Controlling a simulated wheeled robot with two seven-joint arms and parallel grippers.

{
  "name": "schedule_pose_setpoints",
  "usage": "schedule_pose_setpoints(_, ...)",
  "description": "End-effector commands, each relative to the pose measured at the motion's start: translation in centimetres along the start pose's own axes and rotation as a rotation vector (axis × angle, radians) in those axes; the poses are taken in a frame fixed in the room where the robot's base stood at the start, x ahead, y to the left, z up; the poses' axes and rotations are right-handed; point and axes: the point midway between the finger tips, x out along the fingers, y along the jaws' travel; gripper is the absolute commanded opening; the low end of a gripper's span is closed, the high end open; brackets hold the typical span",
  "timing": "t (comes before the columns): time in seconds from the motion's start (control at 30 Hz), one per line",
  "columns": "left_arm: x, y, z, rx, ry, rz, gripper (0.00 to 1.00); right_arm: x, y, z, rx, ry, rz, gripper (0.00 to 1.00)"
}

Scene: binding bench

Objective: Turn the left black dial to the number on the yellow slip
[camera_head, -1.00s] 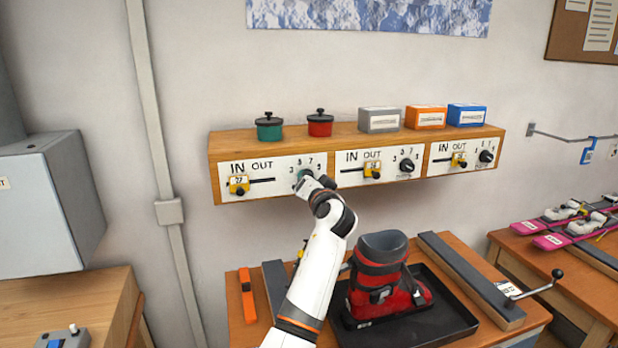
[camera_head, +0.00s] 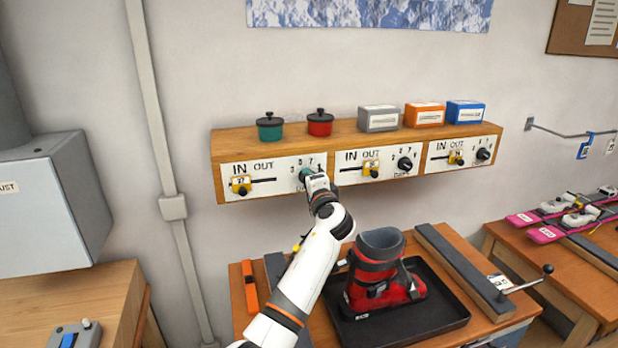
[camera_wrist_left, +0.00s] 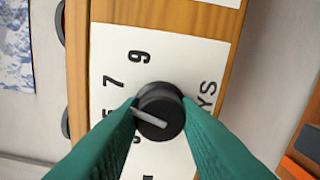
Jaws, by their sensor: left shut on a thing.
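The left black dial (camera_wrist_left: 160,112) is on the white panel (camera_wrist_left: 205,50) of the leftmost shelf unit. My left gripper (camera_head: 306,174) is at this dial, its green fingers (camera_wrist_left: 160,122) closed against two sides of it in the left wrist view. The dial's white pointer line aims left in that view, just below the 7. A 9 shows above; the lower digits are partly hidden by the left finger. In the head view the gripper covers most of the dial. A yellow slip (camera_head: 241,181) sits on the left slider; its small print looks like it includes a 7.
Two more panels with a black dial (camera_head: 405,163) and another dial (camera_head: 483,154) are to the right. Pots and boxes stand on the shelf (camera_head: 345,137). Below are a red boot (camera_head: 381,283) in a black tray (camera_head: 440,318) and a lever (camera_head: 548,270).

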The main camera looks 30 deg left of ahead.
Motion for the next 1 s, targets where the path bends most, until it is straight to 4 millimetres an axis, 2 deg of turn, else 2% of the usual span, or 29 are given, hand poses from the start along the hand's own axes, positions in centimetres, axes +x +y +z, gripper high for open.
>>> schedule_pose_setpoints(0.6,-0.05,-0.13,0.07,0.043,-0.002,-0.001,0.06,-0.33,-0.20,-0.02,-0.002,0.000,-0.002,0.20)
schedule_pose_setpoints(0.63,-0.05,-0.14,0.07,0.043,-0.002,-0.001,0.31,-0.33,-0.21,-0.02,-0.002,0.000,-0.002,0.20)
schedule_pose_setpoints(0.77,-0.04,-0.11,0.06,0.043,-0.002,-0.001,0.51,-0.33,-0.23,-0.02,-0.002,0.001,-0.003,0.20)
schedule_pose_setpoints(1.0,-0.03,-0.06,0.03,0.042,-0.001,-0.001,0.51,-0.33,-0.23,-0.02,-0.002,0.000,-0.003,0.20)
